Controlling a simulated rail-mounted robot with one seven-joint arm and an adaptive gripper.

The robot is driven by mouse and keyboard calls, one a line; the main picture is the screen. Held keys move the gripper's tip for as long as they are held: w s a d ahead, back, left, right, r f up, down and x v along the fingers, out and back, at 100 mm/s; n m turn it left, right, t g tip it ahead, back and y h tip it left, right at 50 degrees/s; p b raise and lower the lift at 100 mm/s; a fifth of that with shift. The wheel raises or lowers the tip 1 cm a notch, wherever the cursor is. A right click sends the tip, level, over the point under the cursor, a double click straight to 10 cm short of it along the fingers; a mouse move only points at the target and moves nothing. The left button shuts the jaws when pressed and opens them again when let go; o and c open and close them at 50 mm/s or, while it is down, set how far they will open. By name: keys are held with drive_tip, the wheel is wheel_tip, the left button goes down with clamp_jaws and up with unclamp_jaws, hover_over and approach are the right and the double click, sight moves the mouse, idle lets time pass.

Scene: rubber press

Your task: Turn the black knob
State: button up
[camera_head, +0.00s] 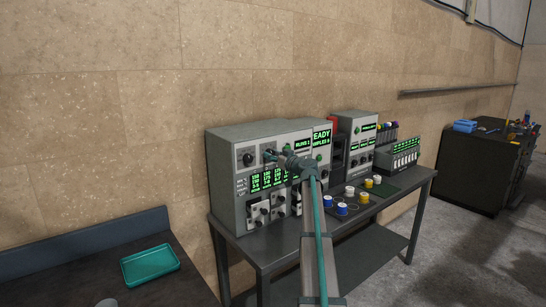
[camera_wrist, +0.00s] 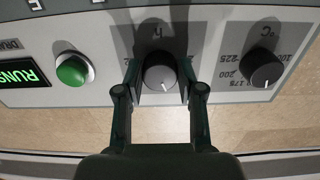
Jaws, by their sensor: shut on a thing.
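In the wrist view, the black knob (camera_wrist: 159,76) sits on a dark grey square labelled "h" on the machine's panel. My gripper (camera_wrist: 160,84) is shut on this knob, with one finger on each side of it. A second black knob (camera_wrist: 260,70), on a temperature dial marked in °C, stands apart to its right. In the head view, my gripper (camera_head: 270,156) reaches the upper front of the left grey machine (camera_head: 228,180); the knob between its fingers is hidden there. The temperature knob (camera_head: 248,159) shows just left of my gripper.
A green button (camera_wrist: 71,70) and a green display (camera_wrist: 24,74) are left of the held knob. On the table (camera_head: 268,252), several blue, white and yellow cups (camera_head: 342,209) stand right of my arm. A teal tray (camera_head: 150,264) lies on the left bench.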

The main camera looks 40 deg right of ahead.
drive_tip(key=shift+f+b, duration=0.1)
drive_tip(key=shift+b, duration=0.2)
drive_tip(key=shift+r+m+b, duration=0.15)
drive_tip(key=shift+m+b, duration=1.35)
drive_tip(key=shift+m, duration=2.4)
drive_tip(key=shift+r+m+b, duration=0.1)
drive_tip(key=shift+m+b, duration=1.35)
drive_tip(key=shift+m, duration=2.45)
drive_tip(key=o, duration=1.1)
drive_tip(key=shift+o, duration=0.2)
